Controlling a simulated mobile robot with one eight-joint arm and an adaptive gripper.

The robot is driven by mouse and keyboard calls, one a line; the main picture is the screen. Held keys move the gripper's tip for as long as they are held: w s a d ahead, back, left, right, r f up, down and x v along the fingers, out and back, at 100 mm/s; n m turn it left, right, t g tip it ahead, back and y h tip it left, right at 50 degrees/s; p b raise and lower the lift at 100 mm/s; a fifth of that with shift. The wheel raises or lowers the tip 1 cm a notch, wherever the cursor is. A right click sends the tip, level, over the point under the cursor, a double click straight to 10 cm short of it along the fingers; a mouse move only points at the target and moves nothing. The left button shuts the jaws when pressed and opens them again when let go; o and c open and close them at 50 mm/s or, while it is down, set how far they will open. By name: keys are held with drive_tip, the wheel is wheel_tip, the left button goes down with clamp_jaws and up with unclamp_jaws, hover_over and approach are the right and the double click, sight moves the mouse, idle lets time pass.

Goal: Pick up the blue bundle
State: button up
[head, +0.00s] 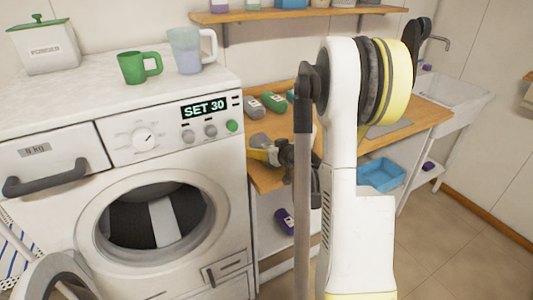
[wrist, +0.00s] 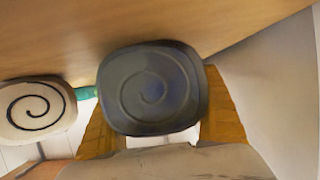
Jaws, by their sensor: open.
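A dark blue-grey bundle (wrist: 153,88) with a spiral on its end fills the middle of the wrist view, beside the wooden surface. It appears to be the blue bundle, though its colour looks dull. My gripper (wrist: 160,118) is open, with one yellow finger on each side of the bundle. Whether the fingers touch it cannot be told. In the head view my gripper (head: 264,152) is low over the front left of the wooden worktop (head: 421,113). The blue bundle cannot be clearly made out there.
A cream bundle with a black spiral (wrist: 36,108) lies close to the left in the wrist view, with a teal thing (wrist: 86,93) between. The washing machine (head: 170,165) stands left of the worktop. Green-grey items (head: 272,101) lie farther back.

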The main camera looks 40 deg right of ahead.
drive_tip(key=c, duration=1.4)
drive_tip(key=shift+r, duration=0.1)
